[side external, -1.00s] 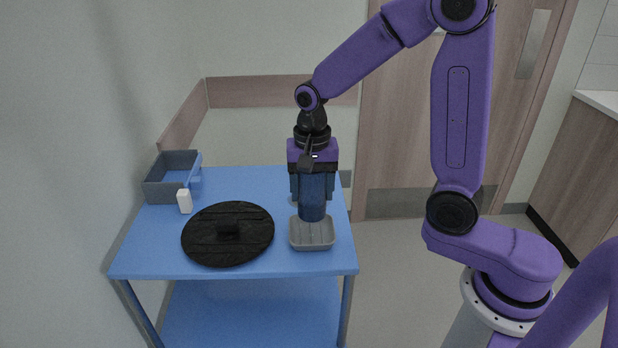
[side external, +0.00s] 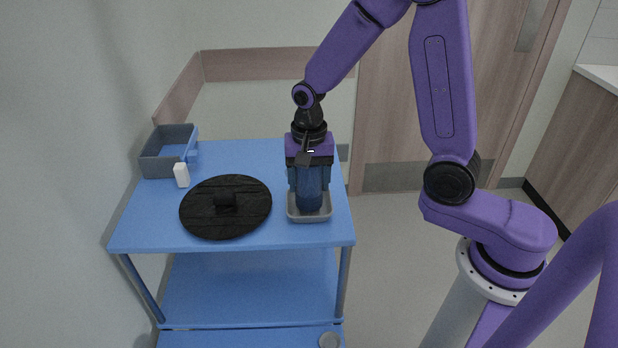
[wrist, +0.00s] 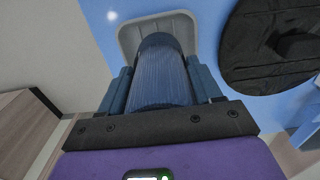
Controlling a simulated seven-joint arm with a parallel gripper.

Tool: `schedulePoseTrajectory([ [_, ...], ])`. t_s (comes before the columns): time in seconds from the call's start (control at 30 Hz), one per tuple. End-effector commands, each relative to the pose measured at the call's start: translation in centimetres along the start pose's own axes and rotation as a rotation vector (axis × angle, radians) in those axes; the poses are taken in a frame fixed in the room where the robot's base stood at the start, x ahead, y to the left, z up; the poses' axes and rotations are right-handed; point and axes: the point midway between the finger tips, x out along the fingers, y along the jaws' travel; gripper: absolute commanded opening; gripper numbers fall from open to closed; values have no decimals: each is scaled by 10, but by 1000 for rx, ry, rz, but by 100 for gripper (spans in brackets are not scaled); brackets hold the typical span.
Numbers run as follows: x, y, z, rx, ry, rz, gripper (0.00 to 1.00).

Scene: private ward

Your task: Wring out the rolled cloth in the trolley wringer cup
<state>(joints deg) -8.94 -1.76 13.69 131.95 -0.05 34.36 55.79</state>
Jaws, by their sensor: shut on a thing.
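My gripper (side external: 309,184) points straight down over the blue trolley (side external: 150,225). It is shut on an upright dark blue roll, which looks like the rolled cloth (side external: 309,199). In the wrist view the ribbed cloth (wrist: 160,85) stands between the two blue fingers. Its lower end is at the small grey tray (side external: 325,213), inside the rim as seen from the side. Whether it touches the tray floor is hidden. The tray rim (wrist: 127,40) also shows in the wrist view. I cannot tell which thing is the wringer cup.
A round black lid-like disc (side external: 200,215) with a raised block lies left of the tray. A grey-blue open bin (side external: 160,165) and a small white block (side external: 181,175) stand at the back left. A small round grey thing (side external: 330,340) is low, near the picture's bottom edge.

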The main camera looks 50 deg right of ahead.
Motion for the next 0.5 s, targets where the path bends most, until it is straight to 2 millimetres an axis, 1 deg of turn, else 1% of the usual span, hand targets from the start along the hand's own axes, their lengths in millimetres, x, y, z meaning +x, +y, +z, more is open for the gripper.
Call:
schedulePoseTrajectory([
  [0.03, 0, 0, 0, 0, 0, 0, 8],
  [0.07, 0, 0, 0, 0, 0, 0, 0],
  [0.33, 0, 0, 0, 0, 0, 0, 0],
  [0.5, 6, 0, 0, 0, -1, 2, 0],
])
